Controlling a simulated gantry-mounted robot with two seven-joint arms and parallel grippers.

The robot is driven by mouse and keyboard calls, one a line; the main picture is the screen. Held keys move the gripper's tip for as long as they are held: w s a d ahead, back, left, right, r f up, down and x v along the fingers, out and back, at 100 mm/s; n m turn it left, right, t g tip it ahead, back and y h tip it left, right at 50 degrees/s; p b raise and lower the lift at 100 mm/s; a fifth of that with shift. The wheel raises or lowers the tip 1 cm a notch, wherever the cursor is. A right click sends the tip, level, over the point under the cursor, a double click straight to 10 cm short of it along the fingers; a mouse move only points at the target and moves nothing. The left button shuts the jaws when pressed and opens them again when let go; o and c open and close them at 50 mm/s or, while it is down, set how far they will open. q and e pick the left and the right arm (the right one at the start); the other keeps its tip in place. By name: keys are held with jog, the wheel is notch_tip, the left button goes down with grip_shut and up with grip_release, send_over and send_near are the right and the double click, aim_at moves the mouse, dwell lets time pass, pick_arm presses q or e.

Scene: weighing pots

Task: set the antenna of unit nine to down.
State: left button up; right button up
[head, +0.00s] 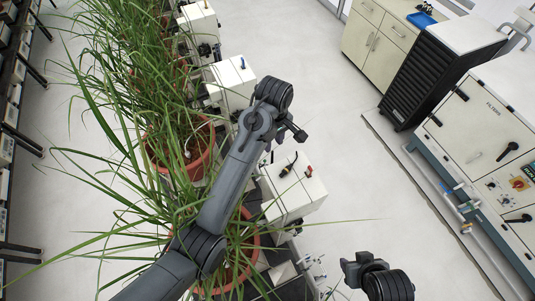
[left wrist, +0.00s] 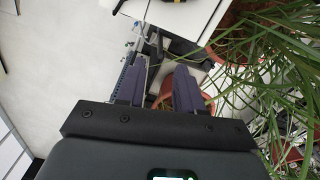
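White box units stand in a row beside the potted plants; I cannot read which is unit nine. The nearest white unit (head: 293,193) in the head view has a short black antenna-like stick (head: 289,165) leaning on its top and a small red-tipped part (head: 308,171). My left gripper (head: 268,152) hangs close to this unit's far side, mostly hidden behind my arm. In the left wrist view its two fingers (left wrist: 158,88) are apart with nothing held between them. A white unit (left wrist: 182,14) is beyond them. My right wrist is at the lower edge of the head view; its fingers are hidden.
Grass-like plants (head: 110,90) in terracotta pots (head: 203,160) crowd the left side, their leaves crossing my left arm. More white units (head: 231,82) stand farther up the row. Cabinets (head: 375,35) and a filter machine (head: 490,140) stand right. The floor between is clear.

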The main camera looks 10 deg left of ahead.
aim_at(272, 156)
pick_arm(q)
jog(key=shift+f+p, duration=0.45)
jog(key=shift+f, duration=0.25)
notch_tip(272, 156, down, 6)
jog(key=shift+f+p, duration=0.1)
jog(key=shift+p, duration=0.65)
jog(key=shift+f, duration=0.55)
pick_arm(e)
jog(key=shift+d+r, duration=0.1)
jog(key=shift+r, duration=0.75)
pick_arm(q)
jog(key=shift+c, duration=0.2)
grip_shut()
pick_arm(e)
jog(key=shift+d, duration=0.1)
pick_arm(q)
jog(key=shift+r, duration=0.1)
